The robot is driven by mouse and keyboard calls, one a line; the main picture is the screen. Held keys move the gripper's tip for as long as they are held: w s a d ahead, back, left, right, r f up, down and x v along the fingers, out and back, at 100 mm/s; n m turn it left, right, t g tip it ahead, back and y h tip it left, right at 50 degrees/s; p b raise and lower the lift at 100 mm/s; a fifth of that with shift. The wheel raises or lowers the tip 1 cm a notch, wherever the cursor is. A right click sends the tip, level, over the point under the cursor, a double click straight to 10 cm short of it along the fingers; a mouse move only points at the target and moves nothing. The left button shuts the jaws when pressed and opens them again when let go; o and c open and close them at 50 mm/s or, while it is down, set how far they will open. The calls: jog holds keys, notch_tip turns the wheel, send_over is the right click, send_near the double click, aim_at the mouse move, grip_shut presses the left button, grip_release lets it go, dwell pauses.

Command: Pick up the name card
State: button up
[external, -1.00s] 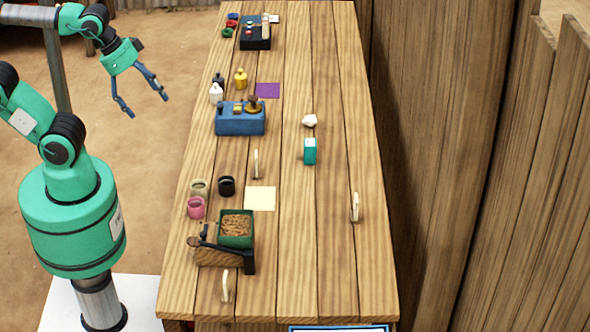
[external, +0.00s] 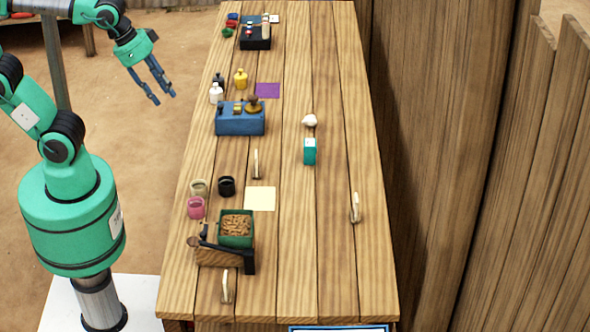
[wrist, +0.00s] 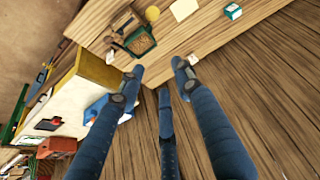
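I cannot tell for sure which thing is the name card. A small white card (external: 273,18) lies at the far end of the table beside the black balance. Flat square sheets, one cream (external: 260,198) and one purple (external: 267,90), lie on the table; the cream one also shows in the wrist view (wrist: 184,9). Small pale upright pieces stand at the middle (external: 256,164), right (external: 355,208) and near end (external: 225,287). My gripper (external: 163,98) is open and empty, left of the table and apart from everything; its spread fingers also show in the wrist view (wrist: 158,78).
The long plank table (external: 320,260) holds a blue box (external: 240,120), a green tray of brown bits (external: 236,228), a teal box (external: 310,151), a white lump (external: 310,120) and several small pots and weights. A wooden fence (external: 440,150) runs along its right side.

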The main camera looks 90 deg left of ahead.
jog(key=w+r+n+p, duration=0.1)
jog(key=w+r+n, duration=0.15)
jog(key=w, duration=0.55)
jog(key=n+g+p, duration=0.5)
jog(key=n+p, duration=0.4)
jog(key=n, duration=0.6)
send_over(356, 208)
jog(key=w+a, duration=0.1)
jog(key=a, duration=0.1)
notch_tip(356, 208, down, 33)
jog(key=shift+r, duration=0.15)
notch_tip(356, 208, down, 9)
jog(key=shift+r, duration=0.2)
